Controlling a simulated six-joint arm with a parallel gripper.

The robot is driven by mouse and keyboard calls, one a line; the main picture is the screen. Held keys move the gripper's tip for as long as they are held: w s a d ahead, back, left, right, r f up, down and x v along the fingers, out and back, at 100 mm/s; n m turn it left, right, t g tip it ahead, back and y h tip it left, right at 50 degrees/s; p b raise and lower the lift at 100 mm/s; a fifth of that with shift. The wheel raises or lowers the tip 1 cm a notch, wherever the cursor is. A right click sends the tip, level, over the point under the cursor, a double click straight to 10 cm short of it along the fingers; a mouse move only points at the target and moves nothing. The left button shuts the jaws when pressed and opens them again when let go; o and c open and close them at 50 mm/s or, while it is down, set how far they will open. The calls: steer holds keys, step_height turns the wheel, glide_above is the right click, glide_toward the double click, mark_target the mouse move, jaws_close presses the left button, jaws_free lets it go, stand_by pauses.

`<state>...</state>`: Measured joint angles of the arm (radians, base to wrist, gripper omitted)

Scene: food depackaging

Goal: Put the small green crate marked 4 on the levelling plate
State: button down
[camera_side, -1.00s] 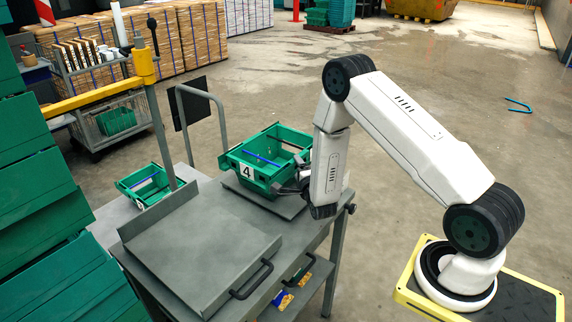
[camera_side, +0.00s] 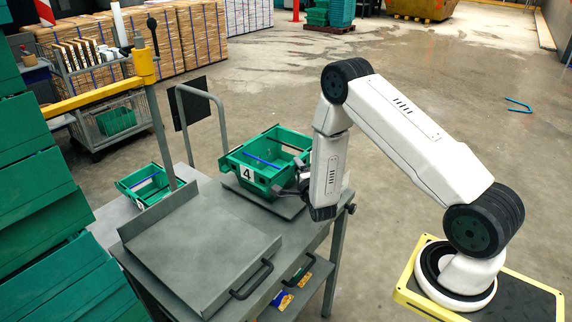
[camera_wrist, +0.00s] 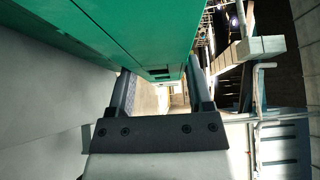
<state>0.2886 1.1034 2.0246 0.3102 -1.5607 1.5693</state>
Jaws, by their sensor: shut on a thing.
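The small green crate marked 4 (camera_side: 237,161) is upright above a small dark grey plate (camera_side: 283,207) at the back right of the metal table. I take this to be the levelling plate. The crate's bottom is at or very close to it; I cannot tell whether they touch. A blue strip lies across the crate's inside. My gripper (camera_side: 291,187) is shut on the crate's right side. In the wrist view the crate's green wall (camera_wrist: 140,35) fills the top, by my fingers (camera_wrist: 162,92). Part of the crate's right side is hidden behind my wrist.
A larger grey plate (camera_side: 200,250) with a raised edge and a black handle covers the front of the table. Another small green crate (camera_side: 148,188) stands at the left, by a post with a yellow arm (camera_side: 105,97). A grey tube frame (camera_side: 222,115) rises behind.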

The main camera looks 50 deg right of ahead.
steer(key=shift+f, duration=0.15)
jaws_free()
steer(key=shift+f, duration=0.15)
steer(key=shift+s, duration=0.1)
steer(key=v, duration=0.7)
steer(key=shift+s+a, duration=0.25)
